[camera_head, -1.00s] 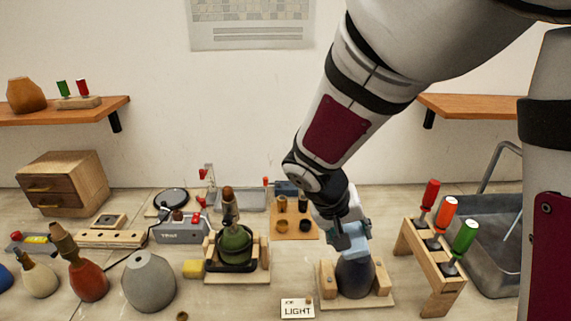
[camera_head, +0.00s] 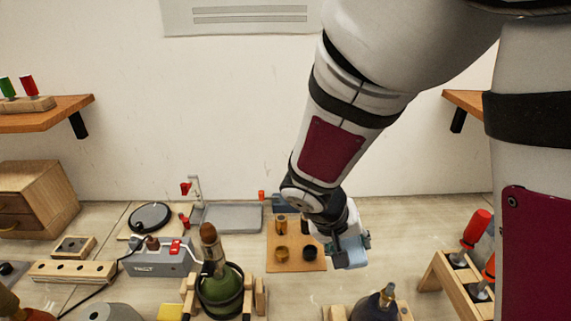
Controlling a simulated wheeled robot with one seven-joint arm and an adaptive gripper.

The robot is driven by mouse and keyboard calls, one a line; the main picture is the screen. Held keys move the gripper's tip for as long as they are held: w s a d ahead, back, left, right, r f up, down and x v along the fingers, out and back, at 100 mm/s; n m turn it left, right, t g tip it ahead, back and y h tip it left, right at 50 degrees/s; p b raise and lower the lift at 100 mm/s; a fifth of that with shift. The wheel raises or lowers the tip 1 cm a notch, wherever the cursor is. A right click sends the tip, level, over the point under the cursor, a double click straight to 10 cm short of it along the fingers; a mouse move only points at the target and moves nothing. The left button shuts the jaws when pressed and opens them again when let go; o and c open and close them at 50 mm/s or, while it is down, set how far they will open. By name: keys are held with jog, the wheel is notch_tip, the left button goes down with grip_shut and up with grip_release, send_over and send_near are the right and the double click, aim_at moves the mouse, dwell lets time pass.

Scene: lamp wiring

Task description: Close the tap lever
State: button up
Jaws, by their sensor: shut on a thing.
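A small upright white post with a red handle (camera_head: 187,188) stands at the back by a grey tray (camera_head: 228,219); it may be the tap with its lever, but it is too small to tell its position. My gripper (camera_head: 350,252) hangs at centre right, pointing down, well to the right of that post. It is shut on a small blue-grey thing, partly hidden by the fingers, whose kind I cannot tell. A dark blue lamp base (camera_head: 374,308) in a wooden cradle is in front of and below my gripper, apart from it.
A green bottle-shaped base (camera_head: 221,290) stands in a wooden cradle. A grey power box (camera_head: 160,262), a wooden board (camera_head: 296,262) with small cups, and a round black plate (camera_head: 150,217) lie behind. A wooden rack (camera_head: 450,285) with red-handled tools is at right.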

notch_tip(320, 180, down, 7)
jog(key=b, duration=0.3)
send_over(294, 261)
notch_tip(294, 261, down, 2)
jog(key=shift+f, duration=1.75)
jog(key=shift+f, duration=0.6)
jog(key=o, duration=1)
